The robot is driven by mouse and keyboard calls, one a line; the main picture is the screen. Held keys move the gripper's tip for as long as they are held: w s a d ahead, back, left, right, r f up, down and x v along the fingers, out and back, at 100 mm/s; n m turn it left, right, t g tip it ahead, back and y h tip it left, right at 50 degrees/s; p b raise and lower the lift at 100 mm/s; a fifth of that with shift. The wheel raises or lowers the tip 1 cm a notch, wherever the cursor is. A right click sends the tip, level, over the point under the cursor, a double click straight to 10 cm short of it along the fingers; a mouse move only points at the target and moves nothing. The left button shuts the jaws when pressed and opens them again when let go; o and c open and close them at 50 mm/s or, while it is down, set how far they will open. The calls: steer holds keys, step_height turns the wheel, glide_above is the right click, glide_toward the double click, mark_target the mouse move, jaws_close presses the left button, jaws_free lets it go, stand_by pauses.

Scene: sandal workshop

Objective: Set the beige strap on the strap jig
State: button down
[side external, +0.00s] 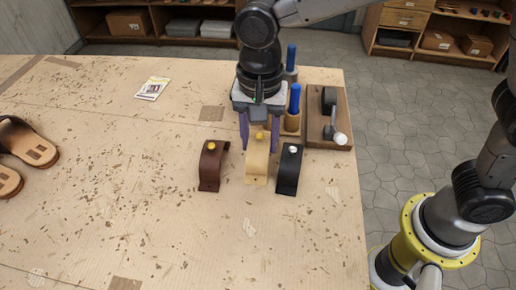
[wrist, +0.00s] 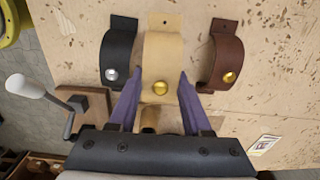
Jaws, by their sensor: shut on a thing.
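The beige strap (side external: 256,169) is an arched band with a gold stud, standing between a brown strap (side external: 211,166) and a black strap (side external: 289,170). In the wrist view the beige strap (wrist: 163,52) lies between the purple fingers. My gripper (side external: 259,143) is shut on it, one finger at each side edge near the stud. It looks to be at or close to the table; I cannot tell if it is lifted. A wooden board with a black fixture and a white-knobbed lever (side external: 328,128) stands behind to the right; I cannot tell if it is the strap jig.
Blue-handled tools (side external: 295,99) stand in wooden holders just behind my gripper. Sandals (side external: 25,150) lie at the far left and a small card (side external: 152,88) at the back. The table (side external: 120,190) is mostly clear at front and left.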

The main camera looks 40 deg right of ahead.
mark_target(258, 152)
steer(key=shift+w+a+f, duration=0.1)
steer(key=shift+w+f, duration=0.05)
steer(key=shift+f, duration=1.6)
steer(key=shift+f, duration=0.15)
steer(key=shift+c, duration=1.7)
jaws_free()
step_height(258, 152, up, 11)
steer(key=shift+f, duration=0.15)
steer(key=shift+r, duration=0.85)
